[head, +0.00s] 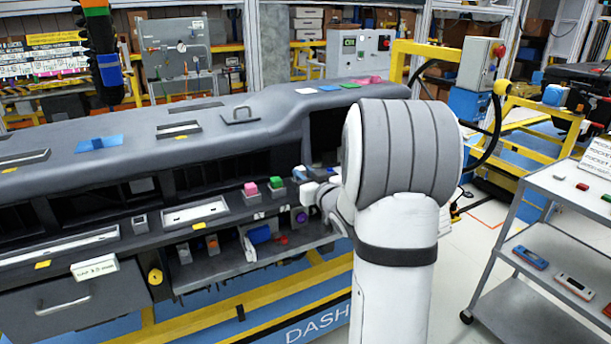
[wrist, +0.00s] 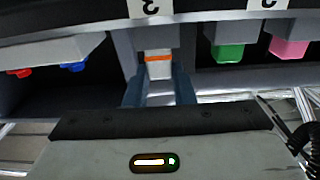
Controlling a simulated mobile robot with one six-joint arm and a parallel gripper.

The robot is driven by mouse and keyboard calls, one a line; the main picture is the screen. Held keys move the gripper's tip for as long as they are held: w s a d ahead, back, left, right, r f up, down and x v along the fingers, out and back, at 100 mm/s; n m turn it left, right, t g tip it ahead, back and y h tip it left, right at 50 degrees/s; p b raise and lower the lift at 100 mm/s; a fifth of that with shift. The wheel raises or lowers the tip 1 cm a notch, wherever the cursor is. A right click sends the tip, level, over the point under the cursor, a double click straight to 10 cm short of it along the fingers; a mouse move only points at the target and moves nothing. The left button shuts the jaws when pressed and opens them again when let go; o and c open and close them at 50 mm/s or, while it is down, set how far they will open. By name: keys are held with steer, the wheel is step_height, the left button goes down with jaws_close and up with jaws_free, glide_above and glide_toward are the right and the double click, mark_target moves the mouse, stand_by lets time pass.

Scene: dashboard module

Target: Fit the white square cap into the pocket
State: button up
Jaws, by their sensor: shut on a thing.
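The white square cap (wrist: 159,70) shows in the wrist view between the two dark blue fingers of my gripper (wrist: 157,88), which is shut on it. An orange band crosses its far end. That end is at the grey pocket block (wrist: 155,38) under a label marked 3. I cannot tell whether the cap is inside the pocket or only against it. In the head view my gripper (head: 311,188) is at the dashboard's front ledge, right of the green cap, and my arm partly hides it. The held cap is not clear in that view.
A green cap (wrist: 230,53) and a pink cap (wrist: 289,48) sit beside the held cap in the wrist view. Blue (wrist: 73,66) and red (wrist: 20,72) pieces are on the other side. The grey dashboard (head: 120,190) fills the left, and a grey cart (head: 560,205) stands right.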

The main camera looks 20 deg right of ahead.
steer(key=shift+f+b, duration=0.3)
steer(key=shift+f, duration=0.05)
steer(key=o, duration=1)
steer(key=shift+o, duration=0.2)
steer(key=s, duration=0.7)
steer(key=shift+s+d+b, duration=0.15)
steer(key=shift+s+b, duration=0.2)
steer(key=shift+s, duration=0.05)
steer(key=s+a+f+g+p, duration=0.1)
steer(key=s+a+g+p, duration=0.1)
steer(key=s+a+g, duration=0.5)
steer(key=s+a+f+g+p, duration=0.1)
steer(key=s+a+g+p, duration=0.2)
steer(key=s+a+g, duration=0.5)
steer(key=s+a, duration=0.3)
steer(key=s, duration=0.6)
steer(key=shift+s+a+h, duration=0.3)
steer(key=shift+s+a, duration=0.05)
steer(key=shift+a, duration=0.05)
